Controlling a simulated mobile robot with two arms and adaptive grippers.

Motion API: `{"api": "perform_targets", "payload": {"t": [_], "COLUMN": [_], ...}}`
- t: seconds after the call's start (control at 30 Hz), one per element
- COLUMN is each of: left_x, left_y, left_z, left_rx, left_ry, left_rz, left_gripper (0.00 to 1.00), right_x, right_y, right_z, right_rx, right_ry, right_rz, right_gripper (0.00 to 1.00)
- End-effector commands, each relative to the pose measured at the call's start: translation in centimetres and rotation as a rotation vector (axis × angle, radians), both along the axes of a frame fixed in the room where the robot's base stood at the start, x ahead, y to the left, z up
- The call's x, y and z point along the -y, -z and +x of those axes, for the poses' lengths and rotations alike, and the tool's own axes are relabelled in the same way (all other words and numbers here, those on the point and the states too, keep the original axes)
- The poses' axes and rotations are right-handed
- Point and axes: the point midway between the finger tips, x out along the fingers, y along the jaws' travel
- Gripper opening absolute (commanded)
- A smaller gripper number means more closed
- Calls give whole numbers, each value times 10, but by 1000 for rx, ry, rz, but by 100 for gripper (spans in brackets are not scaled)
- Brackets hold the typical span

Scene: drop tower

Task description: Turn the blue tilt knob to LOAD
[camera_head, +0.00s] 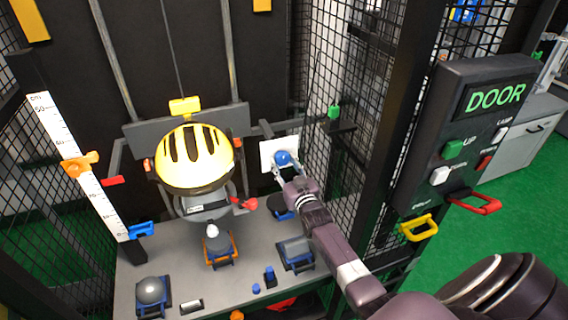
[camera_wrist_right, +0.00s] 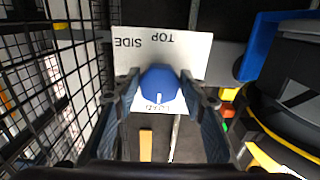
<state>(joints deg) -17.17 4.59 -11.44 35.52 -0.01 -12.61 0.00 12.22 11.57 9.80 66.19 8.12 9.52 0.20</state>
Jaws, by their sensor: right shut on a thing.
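The blue tilt knob (camera_head: 283,157) sits on a white plate (camera_head: 268,152) behind the bench. In the right wrist view the knob (camera_wrist_right: 158,86) is in the middle, on the white plate (camera_wrist_right: 136,42) with the words SIDE and TOP above it. A partly hidden label lies just below the knob, and the knob's short white mark points down towards it. My right gripper (camera_head: 286,171) reaches the knob from the front. Its two fingers (camera_wrist_right: 160,92) are shut on the knob's sides. My left gripper is not in view.
A yellow helmet (camera_head: 194,158) stands on a holder left of the knob, with a red-tipped lever (camera_head: 247,203) between them. Wire mesh (camera_head: 318,80) rises close on the right of my arm. A DOOR panel (camera_head: 467,130) stands further right. Several fixtures occupy the grey bench (camera_head: 215,285).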

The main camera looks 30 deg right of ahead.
Motion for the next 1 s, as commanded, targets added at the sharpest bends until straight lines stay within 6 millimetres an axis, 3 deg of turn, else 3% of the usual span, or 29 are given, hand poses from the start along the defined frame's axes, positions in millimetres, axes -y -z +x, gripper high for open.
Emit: {"api": "perform_targets", "payload": {"t": [0.1, 0.13, 0.27, 0.67, 1.0], "left_x": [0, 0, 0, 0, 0], "left_y": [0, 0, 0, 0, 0], "left_z": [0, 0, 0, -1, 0], "left_rx": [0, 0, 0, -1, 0], "left_ry": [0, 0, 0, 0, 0], "left_rz": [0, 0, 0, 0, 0], "left_gripper": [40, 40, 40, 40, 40], "right_x": [0, 0, 0, -1, -14], "right_y": [2, 2, 2, 1, 2], "right_z": [-1, -1, 0, -6, -59], "right_rx": [-5, -5, -4, -2, -4], "right_ry": [-1, -1, -1, 0, 0], "right_rz": [-3, -3, -2, -1, 0], "right_gripper": [14, 42, 55, 55, 55]}}
